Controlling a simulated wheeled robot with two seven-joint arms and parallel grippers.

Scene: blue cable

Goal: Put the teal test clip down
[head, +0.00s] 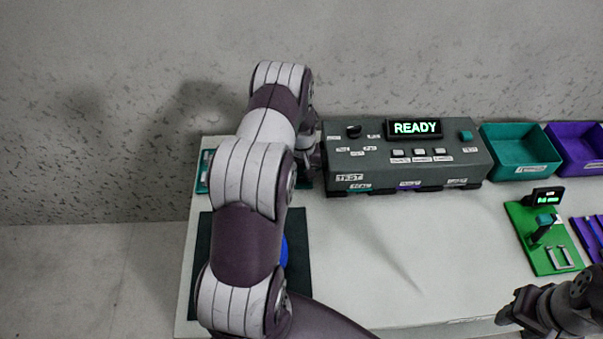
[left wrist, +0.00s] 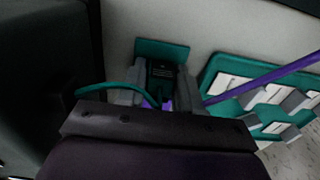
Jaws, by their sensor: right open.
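In the left wrist view the teal test clip (left wrist: 161,72) shows as a dark body between the fingers of my left gripper (left wrist: 160,88), with a teal lead (left wrist: 105,88) running to it from the left. The fingers look closed on its sides. A flat teal piece (left wrist: 162,49) lies just beyond; I cannot tell whether it belongs to the clip. In the head view my left arm hides the gripper and clip, left of the grey test box (head: 400,165). My right gripper (head: 508,308) is open and empty at the lower right.
A teal-and-white holder (left wrist: 262,95) lies right of the clip, a purple lead (left wrist: 270,78) crossing it. The test box reads READY. Teal (head: 520,155) and purple (head: 575,150) bins and a green board (head: 540,240) stand right. A dark mat (head: 200,262) lies front left. The table middle is clear.

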